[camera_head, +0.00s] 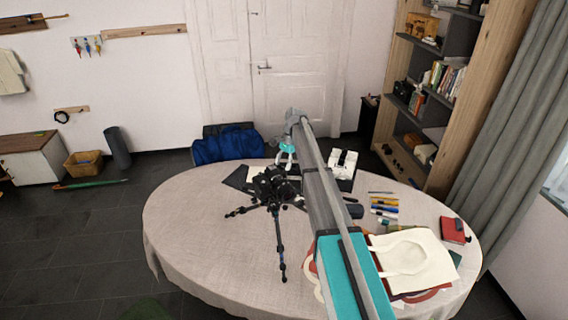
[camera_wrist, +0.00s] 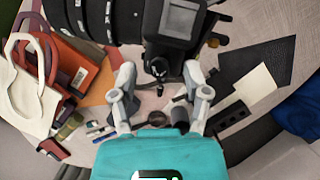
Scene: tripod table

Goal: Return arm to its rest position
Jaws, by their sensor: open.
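My arm reaches from the lower right of the head view across the round table (camera_head: 185,240). My gripper (camera_head: 287,160) is at its far end, above the table beside the tripod with the black camera (camera_head: 272,186). In the wrist view the two grey fingers of my gripper (camera_wrist: 160,78) stand apart, with nothing held between them. The black camera (camera_wrist: 175,25) shows just past the fingertips in that view; I cannot tell how far off it is. The tripod stands on the tabletop with its legs spread. My arm hides part of the table behind it.
A white bag (camera_head: 415,255) and a red book (camera_head: 453,230) lie at the table's right, near several pens (camera_head: 384,204). A white object (camera_head: 343,163) stands at the back. A shelf (camera_head: 455,100) is beyond. The table's front left is clear.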

